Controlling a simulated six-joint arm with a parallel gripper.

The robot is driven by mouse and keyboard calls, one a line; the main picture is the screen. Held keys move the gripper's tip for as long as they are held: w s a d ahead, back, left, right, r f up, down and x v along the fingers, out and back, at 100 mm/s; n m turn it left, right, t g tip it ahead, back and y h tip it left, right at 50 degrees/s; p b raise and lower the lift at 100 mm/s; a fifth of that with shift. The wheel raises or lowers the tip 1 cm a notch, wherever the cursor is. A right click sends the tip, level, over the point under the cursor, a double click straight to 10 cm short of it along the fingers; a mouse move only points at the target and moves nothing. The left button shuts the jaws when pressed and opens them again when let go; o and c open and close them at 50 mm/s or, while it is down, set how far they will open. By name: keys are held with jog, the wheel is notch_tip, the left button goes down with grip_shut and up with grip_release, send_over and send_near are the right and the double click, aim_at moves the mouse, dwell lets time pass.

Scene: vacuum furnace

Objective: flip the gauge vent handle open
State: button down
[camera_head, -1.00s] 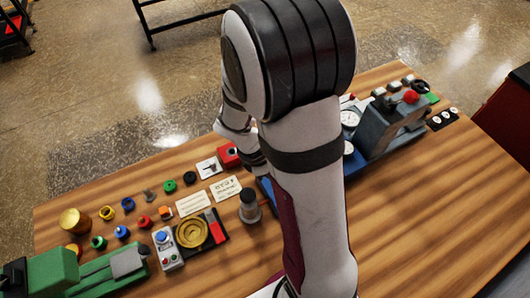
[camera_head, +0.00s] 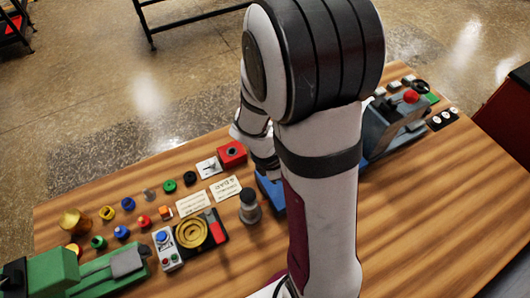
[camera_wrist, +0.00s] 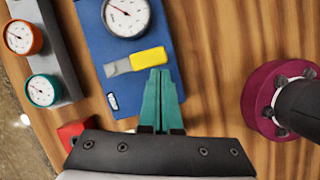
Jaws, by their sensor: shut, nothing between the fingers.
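The yellow handle (camera_wrist: 149,58), apparently the gauge vent handle, lies on a blue plate (camera_wrist: 168,25) in the wrist view, with a grey piece (camera_wrist: 117,67) at its left end. A white-faced gauge (camera_wrist: 126,14) is above it on the plate. My gripper (camera_wrist: 161,72) has teal fingers closed together, with nothing between them. Its tips are just below the right part of the yellow handle in the picture; I cannot tell whether they touch. In the head view my arm hides the gripper and the handle, and only part of the blue plate (camera_head: 269,194) shows.
Orange (camera_wrist: 23,37) and teal (camera_wrist: 43,90) gauges sit on a grey strip at left. A magenta flange (camera_wrist: 257,100) with a black cylinder (camera_wrist: 303,107) stands at right. Bare wood (camera_head: 430,200) lies to the right.

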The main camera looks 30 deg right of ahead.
dwell(0.3)
jog(key=a, duration=0.3)
jog(key=shift+a, duration=0.35)
jog(key=s+v, duration=0.1)
jog(key=v, duration=0.9)
jog(key=shift+s+a, duration=0.2)
jog(key=shift+a, duration=0.05)
jog(key=s+a+r+m+y, duration=0.2)
jog(key=s+m, duration=0.3)
jog(key=m, duration=0.4)
jog(key=s+a+r+m+t+y, duration=0.1)
jog(key=s+a+m+y, duration=0.3)
jog(key=m, duration=0.6)
jog(key=shift+s+a+r+m, duration=0.3)
jog(key=shift+s+a+r, duration=0.35)
jog(key=shift+s, duration=0.5)
